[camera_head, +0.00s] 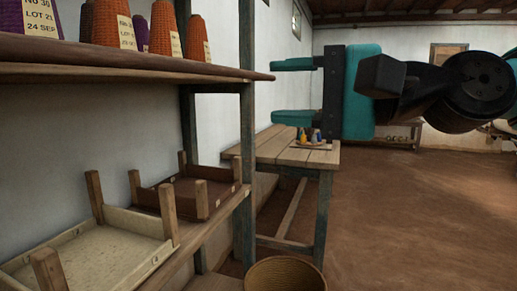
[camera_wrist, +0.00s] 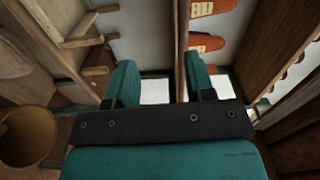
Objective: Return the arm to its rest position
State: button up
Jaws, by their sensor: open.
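My gripper (camera_head: 276,91) is in the upper middle of the head view, with its two teal fingers pointing left. The fingers are wide apart, one above the other, and nothing is between them. The gripper is in the air to the right of the shelf unit and higher in the picture than the wooden table. In the wrist view my gripper (camera_wrist: 161,76) also shows spread fingers, with a shelf board's edge and white wall behind the gap. My dark arm reaches in from the right of the head view.
The upper shelf (camera_head: 120,72) holds several labelled orange and purple cones. The lower shelf holds a pale tray (camera_head: 85,255) and a brown tray (camera_head: 150,198) with corner posts. A wooden table (camera_head: 265,150) carries small items. A wicker basket (camera_head: 286,274) stands below. The floor at right is open.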

jog(key=s+d+f+n+g+h, duration=0.2)
jog(key=s+d+f+n+h, duration=0.15)
jog(key=f, duration=0.45)
jog(key=s+d+f+n+g+h, duration=0.2)
jog(key=s+f+n+h, duration=0.15)
jog(key=f, duration=0.45)
jog(key=s+d+f+n+g+h, duration=0.25)
jog(key=s+f+h, duration=0.2)
jog(key=f, duration=0.35)
notch_tip(320, 180, up, 14)
jog(key=d+n+p, duration=0.1)
jog(key=p, duration=1.4)
jog(key=shift+s+d+h, duration=0.25)
jog(key=shift+s+h, duration=0.15)
jog(key=shift+h, duration=0.05)
jog(key=shift+r, duration=0.1)
